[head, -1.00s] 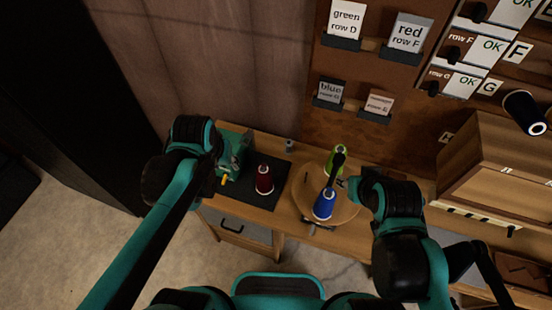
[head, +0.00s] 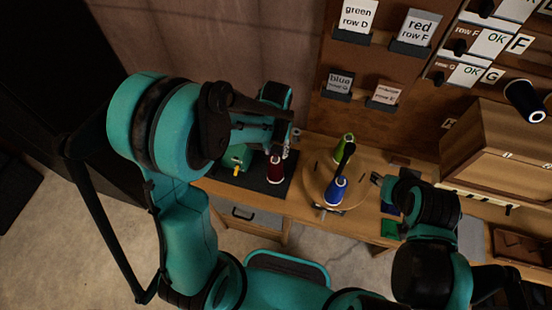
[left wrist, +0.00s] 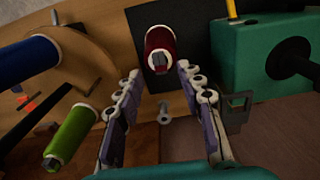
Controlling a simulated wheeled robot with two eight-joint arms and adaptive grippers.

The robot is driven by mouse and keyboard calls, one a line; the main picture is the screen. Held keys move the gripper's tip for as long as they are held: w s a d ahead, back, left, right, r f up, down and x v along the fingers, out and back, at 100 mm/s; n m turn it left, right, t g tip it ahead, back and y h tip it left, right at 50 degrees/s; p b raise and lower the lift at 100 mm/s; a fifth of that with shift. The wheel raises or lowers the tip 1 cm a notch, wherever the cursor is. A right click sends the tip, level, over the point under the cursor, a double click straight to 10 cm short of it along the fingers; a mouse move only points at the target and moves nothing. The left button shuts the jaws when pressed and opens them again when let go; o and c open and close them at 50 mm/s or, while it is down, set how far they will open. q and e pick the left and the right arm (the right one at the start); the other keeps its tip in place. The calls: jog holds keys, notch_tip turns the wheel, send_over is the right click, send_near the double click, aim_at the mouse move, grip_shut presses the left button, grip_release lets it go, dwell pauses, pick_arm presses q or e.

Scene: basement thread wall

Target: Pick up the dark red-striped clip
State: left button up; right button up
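I cannot clearly pick out the dark red-striped clip. A small red mark (left wrist: 30,103) beside a dark bar shows on the round wooden board in the left wrist view; I cannot tell whether it belongs to the clip. My left gripper (left wrist: 158,74) is open and empty, its fingers spread either side of a dark red spool (left wrist: 160,44) that lies beyond their tips. In the head view the left gripper (head: 291,143) is above the back of the table, near the dark red spool (head: 275,168).
The round board (head: 315,188) carries a green spool (head: 343,147) and a blue spool (head: 336,190) with a black bar between. A small grey fitting (left wrist: 165,112) stands behind the red spool.

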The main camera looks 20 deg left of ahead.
pick_arm(q)
notch_tip(320, 180, down, 3)
jog(key=shift+r, duration=0.15)
jog(key=c, duration=0.8)
jog(key=shift+r, duration=0.15)
jog(key=shift+r, duration=0.55)
notch_tip(320, 180, up, 3)
jog(key=shift+f+p, duration=0.1)
jog(key=shift+p, duration=0.4)
jog(key=d+r, duration=0.2)
jog(key=d, duration=0.1)
jog(key=d+r+p, duration=0.1)
jog(key=d+r, duration=0.1)
jog(key=d, duration=0.2)
jog(key=d+r, duration=0.3)
jog(key=d, duration=0.1)
jog(key=shift+s+d+p, duration=0.25)
jog(key=shift+s+p, duration=0.05)
jog(key=shift+s, duration=0.05)
